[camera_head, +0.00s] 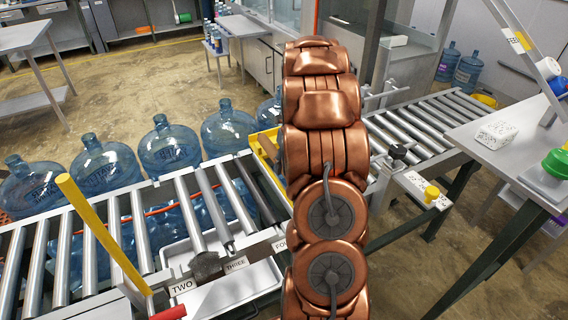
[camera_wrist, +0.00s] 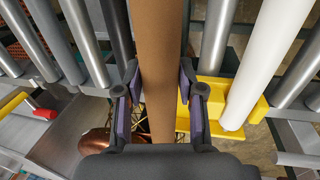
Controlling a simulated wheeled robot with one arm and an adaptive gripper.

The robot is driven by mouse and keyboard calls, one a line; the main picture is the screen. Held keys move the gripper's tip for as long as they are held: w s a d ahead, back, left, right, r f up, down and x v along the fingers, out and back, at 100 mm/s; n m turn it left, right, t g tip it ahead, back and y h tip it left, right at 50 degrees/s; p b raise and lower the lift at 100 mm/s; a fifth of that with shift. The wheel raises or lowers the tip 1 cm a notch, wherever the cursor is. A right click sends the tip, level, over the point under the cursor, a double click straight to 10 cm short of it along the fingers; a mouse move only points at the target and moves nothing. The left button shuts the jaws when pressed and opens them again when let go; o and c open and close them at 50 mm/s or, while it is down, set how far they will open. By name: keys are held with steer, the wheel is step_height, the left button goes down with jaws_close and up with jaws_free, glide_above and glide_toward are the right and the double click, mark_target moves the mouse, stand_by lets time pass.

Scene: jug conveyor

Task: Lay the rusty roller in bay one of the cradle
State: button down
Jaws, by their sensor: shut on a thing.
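The rusty roller is the brown, rust-coloured bar (camera_wrist: 158,40) running up the middle of the wrist view. My gripper (camera_wrist: 157,100) has its purple-padded fingers on both sides of it and is shut on it. A yellow bracket (camera_wrist: 208,103), possibly part of the cradle, is right of the roller, with a white roller (camera_wrist: 262,65) beside it. In the head view, yellow and a bit of brown show at the left edge of my copper arm (camera_head: 266,145); my gripper is hidden behind the arm there. No bay one label is readable.
A conveyor of steel rollers (camera_head: 90,245) crosses the head view, with labels TWO (camera_head: 181,288) and THREE (camera_head: 236,265) on its near edge. Blue jugs (camera_head: 168,148) stand behind it. A yellow post (camera_head: 100,230) rises at the left. A worktable (camera_head: 500,165) stands right.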

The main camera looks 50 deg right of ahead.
steer(key=shift+w+d+f+p, duration=0.1)
steer(key=shift+w+d+p, duration=0.15)
steer(key=shift+w+d, duration=0.5)
steer(key=shift+w+d+f+p, duration=0.1)
steer(key=shift+w+d+p, duration=0.15)
steer(key=shift+w+d, duration=0.4)
steer(key=shift+w+f+p, duration=0.2)
steer(key=shift+f+p, duration=0.55)
steer(key=shift+f, duration=1.05)
steer(key=shift+a, duration=0.1)
steer(key=c, duration=0.7)
jaws_free()
steer(key=shift+f, duration=0.1)
